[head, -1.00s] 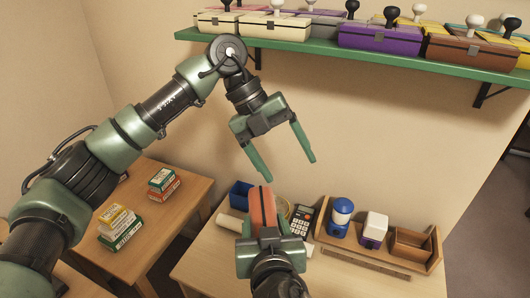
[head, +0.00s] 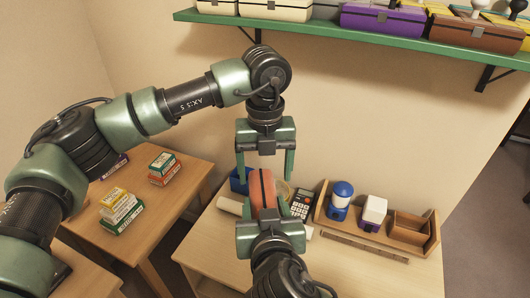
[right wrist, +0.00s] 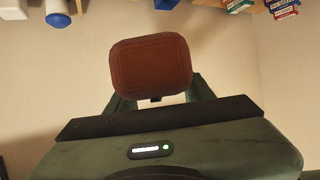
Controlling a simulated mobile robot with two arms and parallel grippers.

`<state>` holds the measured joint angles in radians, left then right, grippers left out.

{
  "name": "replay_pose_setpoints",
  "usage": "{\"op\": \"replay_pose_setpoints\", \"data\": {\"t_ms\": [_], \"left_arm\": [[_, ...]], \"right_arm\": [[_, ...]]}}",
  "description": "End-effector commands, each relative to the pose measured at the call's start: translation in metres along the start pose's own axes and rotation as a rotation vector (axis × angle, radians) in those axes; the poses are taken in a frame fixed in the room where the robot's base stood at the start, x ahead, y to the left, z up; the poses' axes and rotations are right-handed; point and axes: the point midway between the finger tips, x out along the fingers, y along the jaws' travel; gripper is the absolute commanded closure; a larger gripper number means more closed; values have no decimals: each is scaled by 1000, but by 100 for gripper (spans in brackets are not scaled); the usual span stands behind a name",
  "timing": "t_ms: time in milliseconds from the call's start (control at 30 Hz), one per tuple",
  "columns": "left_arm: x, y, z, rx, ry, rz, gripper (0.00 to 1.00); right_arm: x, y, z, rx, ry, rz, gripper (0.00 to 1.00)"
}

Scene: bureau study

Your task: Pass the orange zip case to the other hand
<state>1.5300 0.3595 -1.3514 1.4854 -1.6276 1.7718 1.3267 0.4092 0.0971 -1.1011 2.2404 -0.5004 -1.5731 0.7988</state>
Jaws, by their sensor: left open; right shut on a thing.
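The orange zip case (head: 263,187) stands upright in my right gripper (head: 268,212), which is shut on its lower part. In the right wrist view the case (right wrist: 151,67) shows as a dark reddish-brown rounded block between the fingers. My left gripper (head: 265,177) is open and points down from above. Its two fingers hang to the left and right of the case's upper end in the head view. I cannot tell whether they touch the case.
Behind the case, a desk holds a blue bin (head: 240,181), a calculator (head: 301,204) and a wooden organizer (head: 385,238) with a blue-topped jar (head: 340,197). A side table (head: 165,212) bears stacked small boxes (head: 121,208). A green shelf (head: 370,38) with cases runs above.

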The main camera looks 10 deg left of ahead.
Motion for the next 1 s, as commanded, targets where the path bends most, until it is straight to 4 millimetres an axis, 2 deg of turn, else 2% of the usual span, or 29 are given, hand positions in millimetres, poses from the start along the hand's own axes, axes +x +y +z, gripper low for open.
{"op": "replay_pose_setpoints", "data": {"t_ms": [200,533,567,800,833,867,933,1000], "left_arm": [[22,0,0,1,1,0,22],[25,0,0,1,0,-1,22],[25,0,0,1,0,-1,25],[25,-1,0,2,0,-4,91],[25,-2,-1,3,0,-5,92],[24,-2,-1,3,0,-6,92],[24,-2,-1,4,0,-7,92],[24,-2,-1,3,0,-6,92]], "right_arm": [[0,0,0,0,1,0,92],[0,0,0,0,1,0,92],[0,0,0,0,1,0,92],[0,-2,0,-1,1,-5,92],[-1,-2,0,-1,1,-6,92],[-1,-2,0,-1,1,-7,42],[-1,-2,0,-1,1,-7,22],[0,-2,0,0,1,-6,22]]}}
